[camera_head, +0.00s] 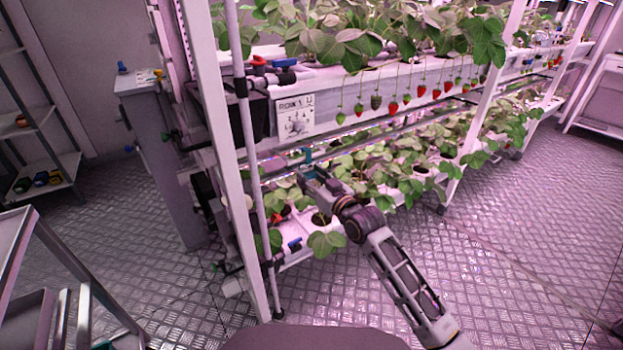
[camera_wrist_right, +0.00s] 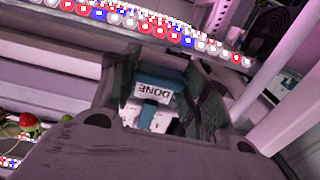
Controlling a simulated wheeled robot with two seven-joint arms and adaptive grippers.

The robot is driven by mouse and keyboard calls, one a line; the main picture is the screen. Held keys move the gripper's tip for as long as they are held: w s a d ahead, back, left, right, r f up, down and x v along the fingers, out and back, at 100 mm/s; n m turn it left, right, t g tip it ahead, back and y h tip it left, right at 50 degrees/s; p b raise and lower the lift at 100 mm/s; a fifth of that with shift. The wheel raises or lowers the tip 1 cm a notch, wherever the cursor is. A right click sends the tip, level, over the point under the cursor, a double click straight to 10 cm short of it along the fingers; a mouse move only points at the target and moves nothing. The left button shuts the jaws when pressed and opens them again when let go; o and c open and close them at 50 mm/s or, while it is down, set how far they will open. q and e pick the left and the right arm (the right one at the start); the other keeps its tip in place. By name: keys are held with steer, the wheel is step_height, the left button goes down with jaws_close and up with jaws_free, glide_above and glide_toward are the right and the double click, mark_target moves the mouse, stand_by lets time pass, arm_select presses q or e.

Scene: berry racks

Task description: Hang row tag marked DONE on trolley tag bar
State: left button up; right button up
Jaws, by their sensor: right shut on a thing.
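My right gripper (camera_head: 312,176) is in front of the berry rack, between its upper and lower plant rows. It is shut on the row tag (camera_wrist_right: 153,92), which has a teal top and a white label reading DONE, upside down in the right wrist view. The tag sits between the two dark fingers (camera_wrist_right: 165,105) of that gripper. In the head view only a small teal part of the tag (camera_head: 307,155) shows above the gripper. A grey metal trolley (camera_head: 22,250) stands at the lower left, partly cut off. I cannot make out its tag bar. My left gripper is not in view.
The white rack post (camera_head: 222,150) stands left of my right gripper. A ROW 1 sign (camera_head: 295,115) hangs on the rack's end, with strawberries (camera_head: 406,99) to its right. Shelving (camera_head: 50,165) stands at the far left.

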steer(key=shift+s+d, duration=0.15)
steer(key=shift+s, duration=0.05)
stand_by(0.4)
steer(key=p+v, duration=0.4)
steer(key=v, duration=0.2)
stand_by(1.5)
steer(key=shift+s+d, duration=0.2)
stand_by(0.6)
